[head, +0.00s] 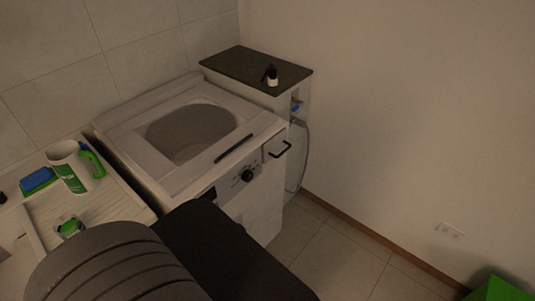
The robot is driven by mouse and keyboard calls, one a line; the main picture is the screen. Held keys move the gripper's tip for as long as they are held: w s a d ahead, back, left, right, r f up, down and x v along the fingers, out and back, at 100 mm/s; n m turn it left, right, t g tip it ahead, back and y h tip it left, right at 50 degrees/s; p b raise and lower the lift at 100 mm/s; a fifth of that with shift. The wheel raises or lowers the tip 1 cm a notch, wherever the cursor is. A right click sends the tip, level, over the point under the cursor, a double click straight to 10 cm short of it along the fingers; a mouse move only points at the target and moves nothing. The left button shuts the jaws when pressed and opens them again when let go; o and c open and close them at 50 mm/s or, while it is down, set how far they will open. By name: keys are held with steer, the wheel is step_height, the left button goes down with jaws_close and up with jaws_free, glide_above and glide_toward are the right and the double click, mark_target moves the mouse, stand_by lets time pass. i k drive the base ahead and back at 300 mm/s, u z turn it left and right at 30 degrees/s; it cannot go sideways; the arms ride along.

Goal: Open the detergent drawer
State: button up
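A white washing machine (262,205) stands against the tiled wall, with a large oval opening (190,132) in its top. At the right end of its upper front is what looks like the detergent drawer, a small panel (274,143) with a black bar handle (281,153). The panel looks flush with the front, so the drawer appears closed. A dark knob (247,175) sits to its left. My dark arm fills the bottom of the head view and covers part of the machine's lower left front. My gripper is not in view.
Floor (335,250) at right is clear; a green object (497,289) is lower right.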

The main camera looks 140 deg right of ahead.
mark_target(276, 143)
steer(key=z, duration=5)
steer(key=i, duration=0.45)
steer(key=k, duration=0.5)
steer(key=u, duration=3.75)
steer(key=k, duration=0.95)
steer(key=z, duration=0.2)
